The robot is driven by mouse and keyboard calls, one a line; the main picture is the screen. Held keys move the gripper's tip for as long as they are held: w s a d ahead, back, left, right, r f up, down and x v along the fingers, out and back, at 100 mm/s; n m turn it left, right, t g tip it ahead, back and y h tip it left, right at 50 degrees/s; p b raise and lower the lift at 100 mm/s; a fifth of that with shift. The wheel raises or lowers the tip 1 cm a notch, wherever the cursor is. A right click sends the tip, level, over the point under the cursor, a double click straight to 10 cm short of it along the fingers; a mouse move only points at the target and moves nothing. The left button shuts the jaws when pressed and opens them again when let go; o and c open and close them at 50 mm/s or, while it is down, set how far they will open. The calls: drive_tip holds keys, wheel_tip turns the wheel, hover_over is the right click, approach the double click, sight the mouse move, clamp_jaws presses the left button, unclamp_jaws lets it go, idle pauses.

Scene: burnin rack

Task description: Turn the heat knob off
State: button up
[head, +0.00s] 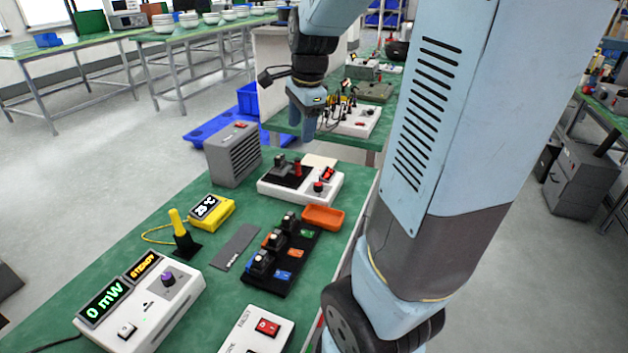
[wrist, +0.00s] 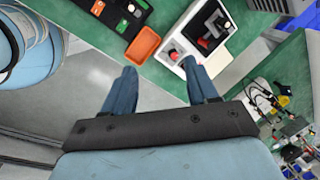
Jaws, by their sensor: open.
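A white unit (head: 328,190) stands near the table's right edge, with a black top part and a red piece on it. Its front panel has a small dark knob with red (head: 318,187) and a red-lit display (head: 328,173). I cannot read a heat label. In the wrist view the unit (wrist: 227,44) is at top centre-right, its knob (wrist: 173,54) just beyond my fingertips. My gripper (head: 304,134) hangs above and beyond the unit in the head view. In the wrist view my gripper (wrist: 160,69) has its two blue fingers apart and empty; the right finger hides part of the panel.
An orange tray (head: 323,217) and a black rack (head: 290,262) with several modules sit in front of the unit. A grey vented box (head: 233,154) is at its left. A meter with a purple knob (head: 168,279) stands front left. Another cluttered bench lies behind.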

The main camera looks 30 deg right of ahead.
sight(317, 184)
drive_tip(key=w+d+f+m+g, duration=0.2)
drive_tip(key=w+d+f+m, duration=0.7)
drive_tip(key=f+m, duration=0.35)
drive_tip(key=shift+h, duration=0.4)
drive_tip(key=f, duration=1.3)
drive_tip(key=shift+d, duration=0.35)
drive_tip(key=shift+r, duration=0.1)
